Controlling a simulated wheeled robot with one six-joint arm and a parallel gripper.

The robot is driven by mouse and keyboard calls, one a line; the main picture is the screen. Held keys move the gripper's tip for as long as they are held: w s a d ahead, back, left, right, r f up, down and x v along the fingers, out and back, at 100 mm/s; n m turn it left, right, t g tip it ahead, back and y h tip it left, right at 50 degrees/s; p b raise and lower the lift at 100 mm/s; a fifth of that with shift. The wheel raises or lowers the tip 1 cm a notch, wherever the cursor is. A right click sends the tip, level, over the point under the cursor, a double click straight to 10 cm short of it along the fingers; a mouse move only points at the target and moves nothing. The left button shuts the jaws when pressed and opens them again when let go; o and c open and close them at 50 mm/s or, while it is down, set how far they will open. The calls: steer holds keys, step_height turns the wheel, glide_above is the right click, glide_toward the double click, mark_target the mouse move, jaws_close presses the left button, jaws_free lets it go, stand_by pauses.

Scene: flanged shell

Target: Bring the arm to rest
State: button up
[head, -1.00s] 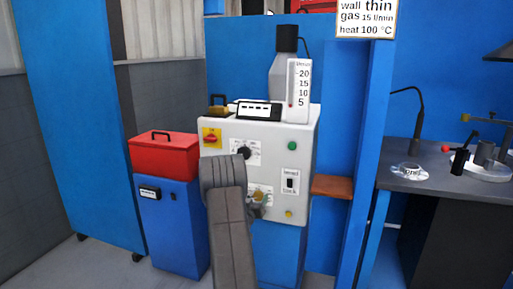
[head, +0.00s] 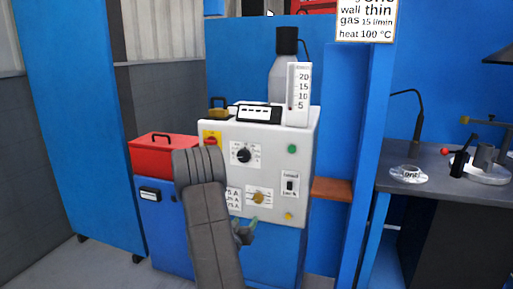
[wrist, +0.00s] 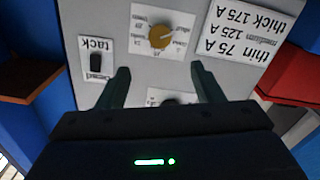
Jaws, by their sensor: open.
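My gripper (head: 250,222) is open and empty in front of the lower part of the white machine's front panel (head: 222,137). In the wrist view, which shows the panel upside down, its two dark green fingers (wrist: 160,70) are spread apart. The amber knob (head: 258,198) is just above the gripper in the head view; in the wrist view it (wrist: 161,37) lies beyond the fingertips, with nothing holding it. My grey arm (head: 205,195) reaches up from the bottom of the head view and hides part of the panel's left side.
A red toolbox (head: 165,155) sits on a blue cabinet (head: 172,225) left of the machine. A brown shelf (head: 332,188) and blue post (head: 372,150) stand right of it. A dark bench (head: 450,185) with a glass dish (head: 409,174) is farther right.

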mark_target(257, 200)
steer(key=b+x, duration=0.1)
steer(key=x, duration=1.2)
steer(key=shift+f, duration=0.1)
steer(key=shift+w+d+b, duration=0.1)
steer(key=shift+w+b, duration=0.25)
steer(key=m+b, duration=0.2)
steer(key=m, duration=0.2)
steer(key=shift+s+m, duration=0.1)
steer(key=shift+m, duration=0.2)
steer(key=m+b, duration=0.2)
steer(key=m, duration=0.3)
steer(key=shift+b, duration=0.35)
steer(key=m+b, duration=0.2)
steer(key=m, duration=0.3)
steer(key=shift+m, duration=0.3)
steer(key=m+b, duration=0.2)
steer(key=m, duration=0.2)
steer(key=shift+m, duration=0.3)
